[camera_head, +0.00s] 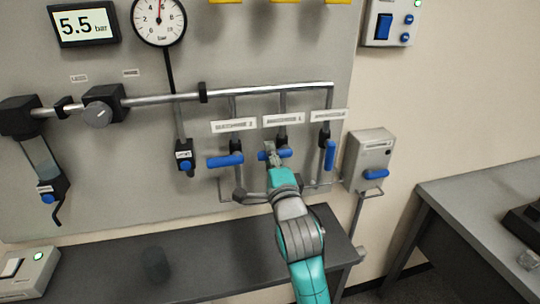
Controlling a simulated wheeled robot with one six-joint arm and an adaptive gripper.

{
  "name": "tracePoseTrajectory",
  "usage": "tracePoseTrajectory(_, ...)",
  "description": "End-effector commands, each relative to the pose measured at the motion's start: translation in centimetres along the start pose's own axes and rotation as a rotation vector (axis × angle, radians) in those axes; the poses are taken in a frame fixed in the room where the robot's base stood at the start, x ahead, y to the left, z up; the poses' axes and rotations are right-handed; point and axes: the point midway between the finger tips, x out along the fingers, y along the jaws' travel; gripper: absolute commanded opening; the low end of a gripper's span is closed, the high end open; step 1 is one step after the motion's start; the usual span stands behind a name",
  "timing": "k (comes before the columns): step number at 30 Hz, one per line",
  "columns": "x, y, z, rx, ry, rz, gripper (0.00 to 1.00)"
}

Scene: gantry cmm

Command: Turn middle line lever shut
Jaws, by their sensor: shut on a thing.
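Three blue line levers hang on valves below the pipe. The left lever (225,161) lies roughly horizontal. The right lever (330,156) hangs upright, along its pipe. The middle lever (285,153) lies roughly horizontal, across its pipe, with its valve partly hidden by my gripper. My gripper (272,152) is at the middle lever and shut on it. The fingers are small in the picture and cover part of the handle.
A grey panel (120,190) carries the pipes, a round gauge (159,18) and a display (83,26) reading 5.5 bar. A grey box (369,158) with a blue handle stands at right. A dark bench (200,262) lies below.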

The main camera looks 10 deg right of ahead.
Motion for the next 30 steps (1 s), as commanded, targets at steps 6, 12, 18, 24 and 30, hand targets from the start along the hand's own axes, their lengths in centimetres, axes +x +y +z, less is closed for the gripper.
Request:
tracePoseTrajectory(6, 0.0, -0.1, -0.1, 0.002, 0.001, -0.001, 0.0)
tracePoseTrajectory(12, 0.0, -0.1, -0.1, 0.001, 0.001, -0.001, 0.51)
tracePoseTrajectory(18, 0.0, 0.0, 0.0, 0.001, 0.0, -0.001, 0.51)
tracePoseTrajectory(24, -0.8, 0.1, 0.0, 0.001, 0.0, 0.001, 0.51)
tracePoseTrajectory(30, -4.0, 0.1, 0.0, 0.001, -0.001, 0.002, 0.51)
